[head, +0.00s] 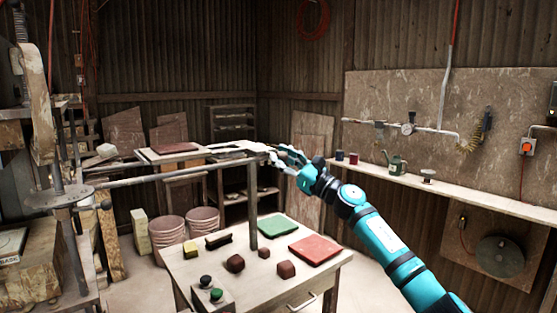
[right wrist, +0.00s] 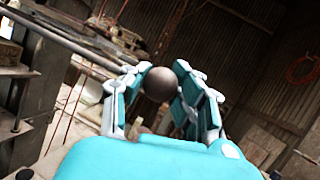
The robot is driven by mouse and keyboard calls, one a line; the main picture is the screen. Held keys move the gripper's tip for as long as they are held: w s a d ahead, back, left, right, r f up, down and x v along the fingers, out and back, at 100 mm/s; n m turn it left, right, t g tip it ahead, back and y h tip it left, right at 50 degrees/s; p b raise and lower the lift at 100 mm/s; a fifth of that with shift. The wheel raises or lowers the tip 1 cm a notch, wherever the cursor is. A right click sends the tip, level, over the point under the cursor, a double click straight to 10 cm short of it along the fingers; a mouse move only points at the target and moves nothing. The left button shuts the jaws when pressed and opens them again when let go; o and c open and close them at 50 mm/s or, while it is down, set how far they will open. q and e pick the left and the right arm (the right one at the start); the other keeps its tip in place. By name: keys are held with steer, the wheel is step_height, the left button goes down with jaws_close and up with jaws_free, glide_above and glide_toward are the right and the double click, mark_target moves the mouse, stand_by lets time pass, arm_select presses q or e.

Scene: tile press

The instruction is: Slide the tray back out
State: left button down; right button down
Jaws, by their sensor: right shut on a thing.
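The flat pale tray (head: 222,148) lies on rails to the right of the press, with a dark reddish square tile (head: 174,148) on its left part. My right gripper (head: 272,157) is at the tray's right end. In the right wrist view its fingers (right wrist: 160,88) stand on both sides of a dark round knob (right wrist: 159,84) and are shut on it. The gripper hides the knob in the head view. My left gripper is not in view.
The rusty press (head: 60,196) stands at the left. Long rails (head: 165,176) run from it to a post on the worktable (head: 190,272). The table holds a green tile (head: 277,226), a red tile (head: 315,250), several small blocks and a button box (head: 211,296). A wall shelf (head: 450,189) is at right.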

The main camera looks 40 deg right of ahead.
steer(key=c, duration=1.5)
jaws_free()
steer(key=shift+f, duration=0.4)
steer(key=o, duration=0.5)
steer(key=shift+s+d+r, duration=0.1)
steer(key=shift+s+d, duration=0.1)
steer(key=shift+d, duration=0.25)
steer(key=shift+o, duration=0.3)
steer(key=shift+w+a+r, duration=0.1)
steer(key=shift+a+r, duration=0.1)
steer(key=shift+s+f, duration=0.2)
steer(key=shift+s, duration=0.05)
steer(key=v, duration=1.1)
steer(key=shift+s, duration=0.3)
steer(key=shift+w+d+f, duration=0.1)
steer(key=shift+d, duration=0.1)
